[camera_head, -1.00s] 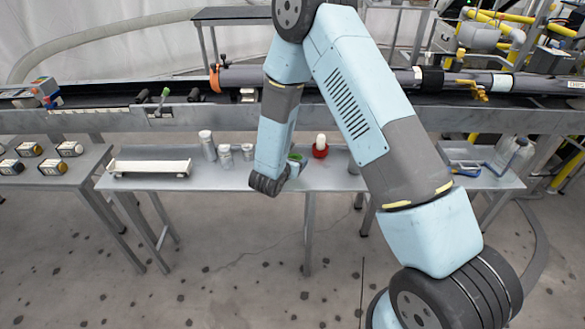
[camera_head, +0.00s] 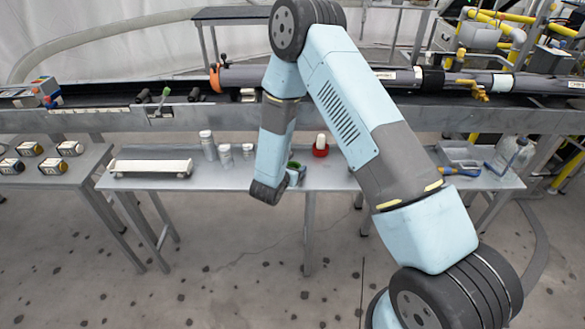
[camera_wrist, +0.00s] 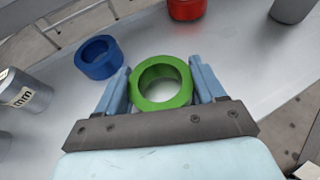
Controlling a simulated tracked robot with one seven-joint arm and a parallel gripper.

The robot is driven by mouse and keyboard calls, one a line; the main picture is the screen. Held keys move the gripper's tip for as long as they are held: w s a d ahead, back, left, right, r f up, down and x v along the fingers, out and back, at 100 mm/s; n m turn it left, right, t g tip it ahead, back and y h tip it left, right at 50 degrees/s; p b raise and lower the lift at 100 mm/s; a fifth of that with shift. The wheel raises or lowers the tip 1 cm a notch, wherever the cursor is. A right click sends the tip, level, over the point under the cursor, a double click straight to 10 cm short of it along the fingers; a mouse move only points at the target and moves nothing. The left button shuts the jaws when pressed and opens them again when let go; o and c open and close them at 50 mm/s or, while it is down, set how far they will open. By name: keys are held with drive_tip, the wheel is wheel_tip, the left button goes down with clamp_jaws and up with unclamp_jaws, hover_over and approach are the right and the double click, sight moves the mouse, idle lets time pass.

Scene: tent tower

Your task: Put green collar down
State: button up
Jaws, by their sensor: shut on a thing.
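The green collar (camera_wrist: 161,82) is a thick ring held between the two blue fingers of my gripper (camera_wrist: 161,88) in the wrist view. The fingers press on its left and right sides. Whether it touches the grey table (camera_wrist: 232,68) under it is hard to tell. In the head view my gripper (camera_head: 293,176) is mostly hidden behind my wrist, over the middle of the table, with a bit of the green collar (camera_head: 293,164) showing.
A blue ring (camera_wrist: 98,57) lies left of the green collar. A red holder (camera_head: 320,150) with a white top stands beyond. White-labelled jars (camera_head: 225,154) and a long white tray (camera_head: 150,168) stand to the left. Free table lies right of the collar.

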drive_tip(key=shift+f, duration=0.3)
drive_tip(key=o, duration=1.2)
drive_tip(key=shift+c, duration=0.2)
drive_tip(key=shift+a, duration=0.1)
